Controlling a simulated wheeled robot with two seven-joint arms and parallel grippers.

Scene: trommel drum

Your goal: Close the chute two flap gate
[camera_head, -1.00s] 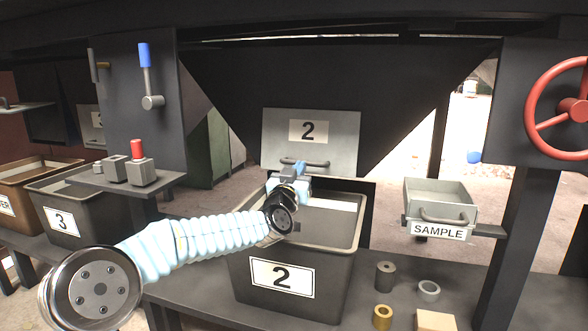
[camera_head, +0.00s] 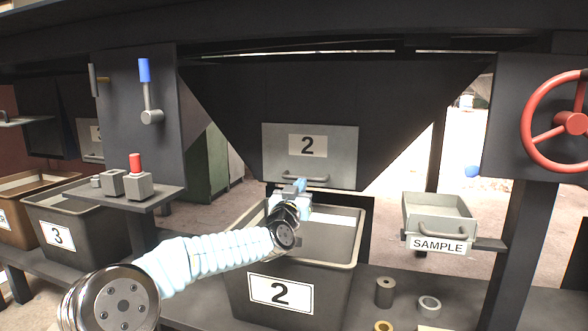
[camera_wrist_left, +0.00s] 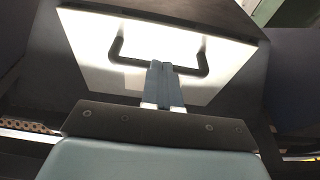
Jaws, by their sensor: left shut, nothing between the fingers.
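The chute two flap gate (camera_head: 340,143) is a light grey plate marked "2", hanging about upright at the foot of the dark chute. Its dark bar handle (camera_head: 316,179) runs along the lower part. My left gripper (camera_head: 300,184) is shut and empty, with its fingertips at the handle. In the left wrist view, the plate (camera_wrist_left: 195,52) looks bright, and the gripper's closed blue fingers (camera_wrist_left: 157,66) overlap the middle of the handle (camera_wrist_left: 116,50). I cannot tell if they touch it. My right gripper is out of view.
Bin 2 (camera_head: 240,262) stands open below the gate and my left arm. A SAMPLE drawer (camera_head: 468,213) is to the right, below a red handwheel (camera_head: 533,118). A blue-knobbed lever (camera_head: 145,72) and a shelf with a red button (camera_head: 135,162) are to the left.

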